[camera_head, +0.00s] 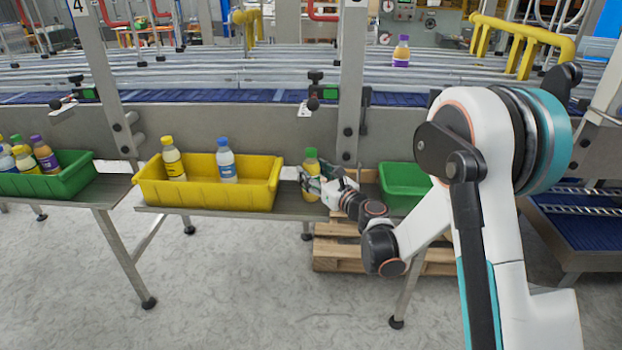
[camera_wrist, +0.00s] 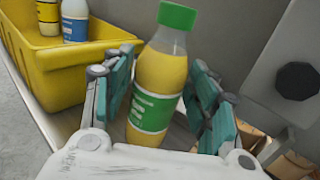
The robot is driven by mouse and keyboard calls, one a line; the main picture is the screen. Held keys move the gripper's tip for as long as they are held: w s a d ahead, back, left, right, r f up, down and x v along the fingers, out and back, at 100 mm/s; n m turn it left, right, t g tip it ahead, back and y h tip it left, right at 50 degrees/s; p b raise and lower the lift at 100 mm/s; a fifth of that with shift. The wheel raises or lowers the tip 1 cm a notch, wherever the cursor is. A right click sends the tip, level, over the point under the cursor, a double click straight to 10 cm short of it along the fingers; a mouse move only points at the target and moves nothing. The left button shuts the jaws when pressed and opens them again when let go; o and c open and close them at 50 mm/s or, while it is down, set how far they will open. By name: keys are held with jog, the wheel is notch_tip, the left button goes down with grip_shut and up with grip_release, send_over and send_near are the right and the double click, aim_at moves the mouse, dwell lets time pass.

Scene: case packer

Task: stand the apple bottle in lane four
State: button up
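The bottle with a green cap, yellow juice and a green label (camera_head: 311,163), which looks like the apple bottle, stands on the metal shelf between the yellow bin and a green bin. In the wrist view the same bottle (camera_wrist: 157,85) is between my two teal finger pads, with small gaps showing at its sides. My gripper (camera_head: 318,184) reaches it from the right and is open around its body; it also shows in the wrist view (camera_wrist: 165,100). A sign with a 4 (camera_head: 78,5) is on the post at the upper left.
The yellow bin (camera_head: 205,199) holds a yellow-capped and a blue-labelled bottle. A green bin (camera_head: 400,187) is at right; another green bin (camera_head: 60,184) at left holds several bottles. Behind are a post (camera_head: 350,80) and roller lanes (camera_head: 200,75) with a purple-capped bottle (camera_head: 401,50).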

jog(key=c, duration=0.8)
